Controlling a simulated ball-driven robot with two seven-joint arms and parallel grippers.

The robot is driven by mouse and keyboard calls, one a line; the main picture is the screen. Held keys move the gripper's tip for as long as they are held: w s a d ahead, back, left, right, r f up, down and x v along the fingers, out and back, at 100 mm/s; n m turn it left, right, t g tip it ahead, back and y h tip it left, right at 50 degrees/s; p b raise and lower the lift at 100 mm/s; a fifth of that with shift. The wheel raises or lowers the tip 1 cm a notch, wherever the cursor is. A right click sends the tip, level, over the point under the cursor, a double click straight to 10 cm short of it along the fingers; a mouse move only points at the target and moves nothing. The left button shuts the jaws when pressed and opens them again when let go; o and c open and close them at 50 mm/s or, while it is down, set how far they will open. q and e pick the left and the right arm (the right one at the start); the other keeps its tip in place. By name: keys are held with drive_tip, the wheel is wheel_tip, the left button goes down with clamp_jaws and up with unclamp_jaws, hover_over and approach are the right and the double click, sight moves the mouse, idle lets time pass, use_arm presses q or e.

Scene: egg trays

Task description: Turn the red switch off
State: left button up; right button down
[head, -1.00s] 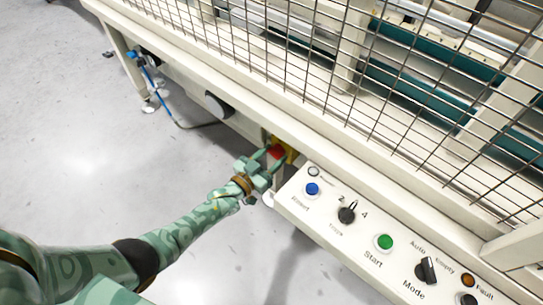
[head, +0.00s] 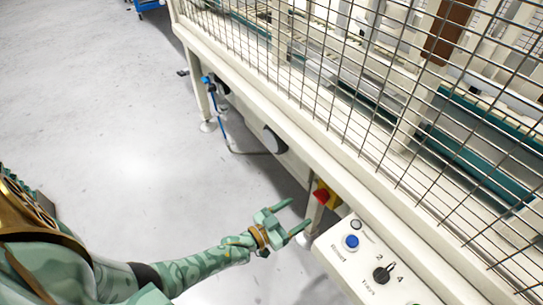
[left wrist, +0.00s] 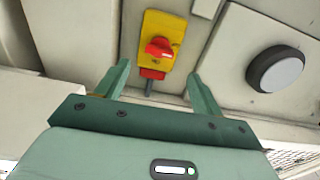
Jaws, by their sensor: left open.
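The red switch (head: 321,196) sits on a yellow plate (head: 332,199) on the machine's side, just beyond the control panel. In the left wrist view the red knob (left wrist: 158,49) shows on its yellow plate (left wrist: 166,24), with its handle lying roughly sideways. My left gripper (head: 294,217) is open and empty. It is apart from the switch, to its lower left in the head view. In the left wrist view the two fingertips (left wrist: 158,73) stand on either side below the knob, with a gap to it. My right gripper is not in view.
The control panel (head: 348,263) with a blue button (head: 351,241) and a black selector (head: 381,274) is right of my left gripper. A wire mesh guard (head: 345,90) rises above the frame. A round black-rimmed part (left wrist: 276,69) is beside the switch. The floor at left is clear.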

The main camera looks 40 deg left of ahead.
use_arm(q)
drive_tip(key=p+v, duration=0.1)
drive_tip(key=v, duration=0.7)
